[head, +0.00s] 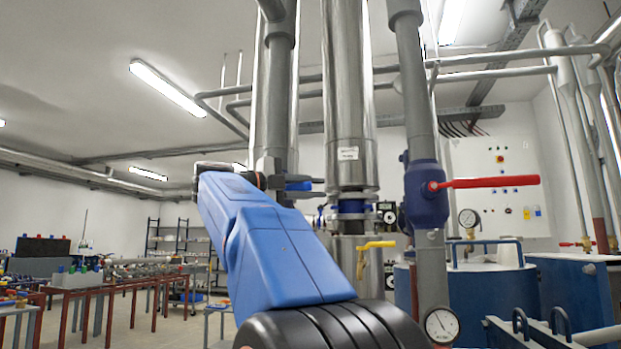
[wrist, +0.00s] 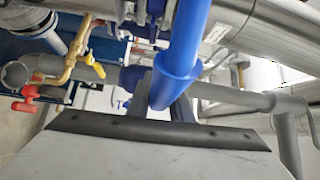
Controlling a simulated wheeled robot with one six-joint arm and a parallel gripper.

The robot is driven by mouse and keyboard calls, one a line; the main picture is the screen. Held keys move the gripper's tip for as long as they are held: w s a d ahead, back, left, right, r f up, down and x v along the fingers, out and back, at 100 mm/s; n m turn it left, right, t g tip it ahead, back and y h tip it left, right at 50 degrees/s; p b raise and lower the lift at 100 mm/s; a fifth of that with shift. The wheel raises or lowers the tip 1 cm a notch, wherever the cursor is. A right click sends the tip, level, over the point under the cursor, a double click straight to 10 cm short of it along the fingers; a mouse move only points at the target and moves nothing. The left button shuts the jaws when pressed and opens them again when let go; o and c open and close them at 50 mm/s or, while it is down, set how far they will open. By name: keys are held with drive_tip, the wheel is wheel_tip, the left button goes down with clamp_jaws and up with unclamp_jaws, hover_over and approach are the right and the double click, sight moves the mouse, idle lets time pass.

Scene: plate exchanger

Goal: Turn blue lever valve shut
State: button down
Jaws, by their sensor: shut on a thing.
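The blue lever (wrist: 188,45) runs large through the upper middle of the wrist view, down between my fingers. My gripper (wrist: 163,103) is shut on the lever, with one dark finger on either side of it. In the head view my gripper (head: 308,187) is at the vertical grey pipe left of centre, and a short blue piece of the lever (head: 298,185) shows between the fingers. My blue arm hides the lower part of that pipe. The valve's body and the rest of the lever are hidden in the head view.
To the right is a blue valve body with a red lever (head: 490,182). A yellow lever (head: 378,244) sits lower, near the shiny steel column (head: 350,100). Gauges and blue tanks (head: 480,285) stand right. Work tables (head: 110,284) are far left, with open floor between.

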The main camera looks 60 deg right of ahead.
drive_tip(key=shift+f+m+t+y, duration=0.3)
drive_tip(key=shift+f+m+y, duration=0.1)
drive_tip(key=shift+f, duration=0.5)
drive_tip(key=c, duration=1.6)
unclamp_jaws()
drive_tip(key=v, duration=1.7)
drive_tip(key=shift+a, duration=0.15)
drive_tip(key=shift+w, duration=0.1)
